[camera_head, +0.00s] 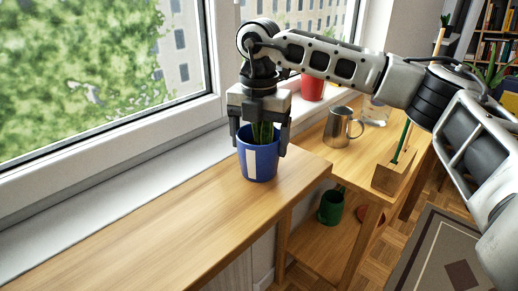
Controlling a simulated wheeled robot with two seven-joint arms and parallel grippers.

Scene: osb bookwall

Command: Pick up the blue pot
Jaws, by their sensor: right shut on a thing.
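The blue pot (256,161) stands upright on or just above the near wooden tabletop, close to its right end and beside the window sill. It has a white patch on its front and a green plant in it. My right gripper (262,140) comes down from above with its fingers on either side of the pot's rim and is shut on it. The plant is mostly hidden between the fingers. I cannot tell whether the pot's base touches the wood. My left gripper is not in view.
A metal mug (338,127), a glass (376,110), a red pot (313,88) and a wooden block (394,176) with a green stick are to the right. A green mug (331,206) sits on the lower shelf. The near tabletop (150,235) is clear on the left.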

